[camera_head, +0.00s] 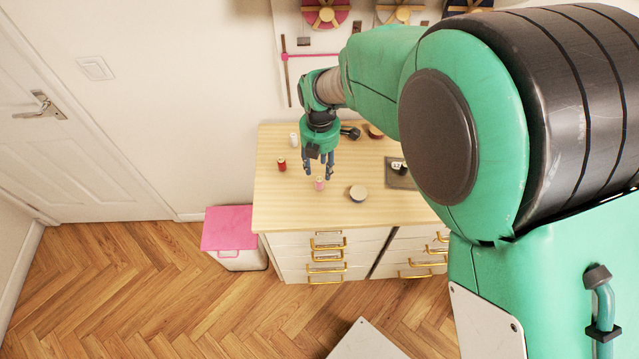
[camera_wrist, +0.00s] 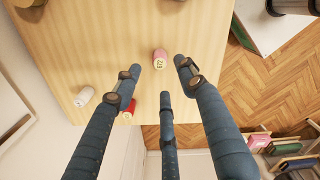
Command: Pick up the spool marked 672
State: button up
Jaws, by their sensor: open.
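A pink spool (camera_wrist: 160,62) with a pale label stands on the wooden tabletop; dark digits show on the label but are too small to read surely. It also shows in the head view as a small pink spool (camera_head: 319,184). A red spool (camera_head: 281,165) and a white spool (camera_head: 294,139) stand to its left; the wrist view shows the red one (camera_wrist: 128,112) and the white one (camera_wrist: 84,97) too. My gripper (camera_head: 320,172) has its fingers spread, pointing down above the table near the pink spool. In the wrist view its fingers (camera_wrist: 160,76) hold nothing.
A round pale object (camera_head: 358,194) lies right of the pink spool. A dark tray (camera_head: 400,178) with small items, a black object (camera_head: 350,131) and a brown roll (camera_head: 374,131) are farther right and back.

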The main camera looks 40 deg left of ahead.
aim_at(320, 182)
jog(key=shift+f, duration=1.65)
jog(key=shift+f+b, duration=0.75)
jog(key=shift+f, duration=1.85)
jog(key=c, duration=0.9)
